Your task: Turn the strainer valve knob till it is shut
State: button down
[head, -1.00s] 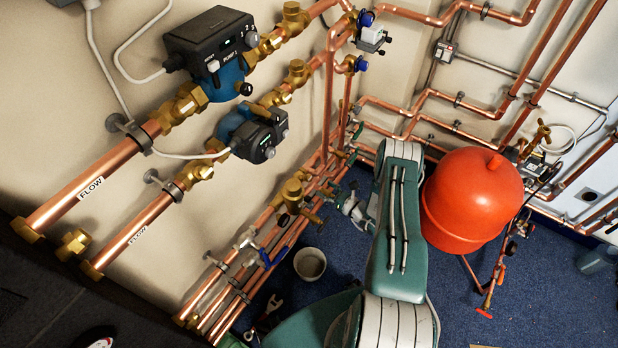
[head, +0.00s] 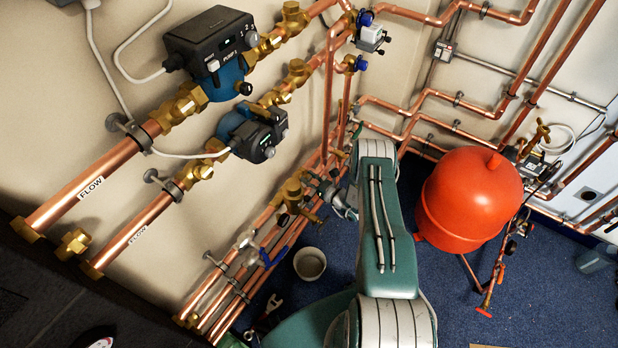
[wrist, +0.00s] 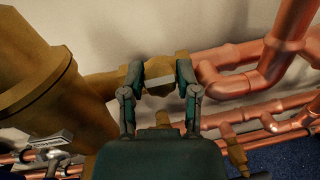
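A brass valve piece (wrist: 160,69) with a pale grey flat edge, seemingly the strainer valve knob, sits in the upper middle of the wrist view. My gripper (wrist: 160,76) has its two dark green fingers spread, one on each side of this piece. I cannot tell whether the fingertips touch it. A large brass body (wrist: 35,65) stands left of it, joined by a brass neck. In the head view the brass strainer fitting (head: 292,190) is on the lower pipes, left of my arm. My gripper there (head: 342,203) is small and partly hidden behind my forearm.
Copper pipes (wrist: 245,60) run right of the valve piece, close to my right finger. A blue lever (head: 275,255) and a white pot (head: 310,263) are below the strainer. A red tank (head: 470,200) stands right of my arm. Blue floor beyond it is mostly clear.

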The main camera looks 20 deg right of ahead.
jog(key=shift+w+n+y, duration=0.1)
jog(key=shift+n+y, duration=0.2)
jog(key=shift+n, duration=0.1)
jog(key=n+g+y, duration=0.1)
jog(key=n, duration=0.1)
jog(key=n+g+y, duration=0.1)
jog(key=n, duration=0.2)
jog(key=shift+y, duration=0.3)
jog(key=n+g+y, duration=0.1)
jog(key=n+g, duration=0.1)
jog(key=n, duration=0.1)
jog(key=n+g+y, duration=0.1)
jog(key=n+g, duration=0.1)
jog(key=n, duration=0.2)
jog(key=n+g, duration=0.2)
jog(key=n, duration=0.1)
jog(key=n+g, duration=0.1)
jog(key=n, duration=0.2)
jog(key=shift+n+g, duration=0.4)
jog(key=shift+f+n+g+h, duration=0.1)
jog(key=shift+n+g+h, duration=0.2)
jog(key=shift+n+g, duration=1.05)
jog(key=shift+a+n, duration=0.1)
jog(key=shift+n, duration=0.45)
jog(key=shift+c, duration=1.7)
grip_release()
jog(key=shift+t, duration=0.25)
